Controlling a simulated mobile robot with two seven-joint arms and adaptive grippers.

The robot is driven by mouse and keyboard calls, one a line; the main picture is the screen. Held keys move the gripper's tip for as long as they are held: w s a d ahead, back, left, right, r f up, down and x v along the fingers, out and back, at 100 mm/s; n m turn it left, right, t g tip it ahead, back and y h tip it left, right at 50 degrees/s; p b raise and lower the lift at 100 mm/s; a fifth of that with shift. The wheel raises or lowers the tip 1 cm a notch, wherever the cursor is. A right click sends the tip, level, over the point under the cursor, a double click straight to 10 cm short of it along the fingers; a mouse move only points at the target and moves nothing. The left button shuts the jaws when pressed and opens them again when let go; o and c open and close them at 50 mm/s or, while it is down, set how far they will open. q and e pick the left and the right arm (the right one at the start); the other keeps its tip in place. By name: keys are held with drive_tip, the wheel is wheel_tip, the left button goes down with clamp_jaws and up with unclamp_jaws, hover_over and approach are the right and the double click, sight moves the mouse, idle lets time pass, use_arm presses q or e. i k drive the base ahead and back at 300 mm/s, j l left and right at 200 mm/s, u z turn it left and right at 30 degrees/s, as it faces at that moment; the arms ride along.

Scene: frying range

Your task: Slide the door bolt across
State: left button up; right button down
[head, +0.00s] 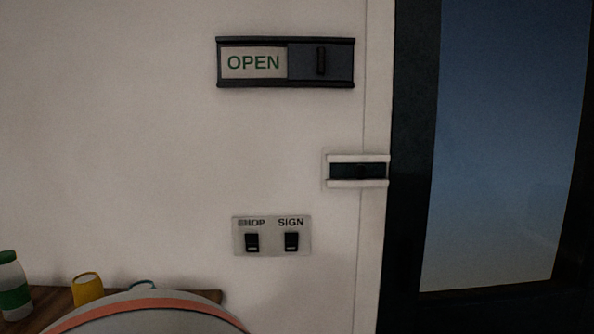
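The door bolt (344,171) is a small dark bar in a pale bracket (356,183) on the white wall, beside the dark door frame. A small dark knob seems to sit near the middle of the bar, but it is hard to make out. The bracket's right end reaches the frame's edge; I cannot tell whether the bar enters the frame. Neither of my grippers is in the head view, and nothing touches the bolt.
An OPEN sign slider (322,62) is above the bolt. A plate with two switches (271,249) is below left. The door (505,150) has a bluish pane. A yellow cup (88,290) and green-banded bottle (14,286) stand lower left, near a rounded grey shape with an orange band.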

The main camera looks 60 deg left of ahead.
sight(358, 170)
drive_tip(key=u, duration=1.5)
